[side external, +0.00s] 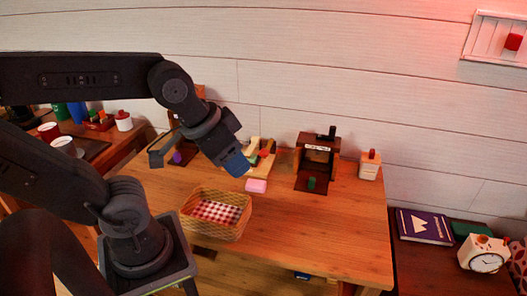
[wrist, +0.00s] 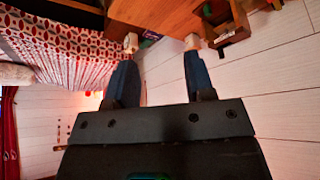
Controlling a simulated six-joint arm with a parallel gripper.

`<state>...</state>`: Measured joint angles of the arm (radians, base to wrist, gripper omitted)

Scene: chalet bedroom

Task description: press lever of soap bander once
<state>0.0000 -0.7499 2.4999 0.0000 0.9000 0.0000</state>
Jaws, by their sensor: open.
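A brown wooden press-like stand (side external: 316,160) with a pale label and a black lever (side external: 332,132) on top stands at the back right of the table; it seems to be the soap bander, though the label is too small to read. A small green piece (side external: 311,183) is at its base. It also shows at the top right of the wrist view (wrist: 232,25). My gripper (side external: 238,163) is left of the stand, apart from it, above a pink soap bar (side external: 256,186). In the wrist view its two blue fingers (wrist: 160,75) are spread, with nothing between them.
A wicker basket (side external: 215,213) with checked cloth sits at the table's front left. A cream item with red parts (side external: 262,153) is behind my gripper. The table's front right is clear.

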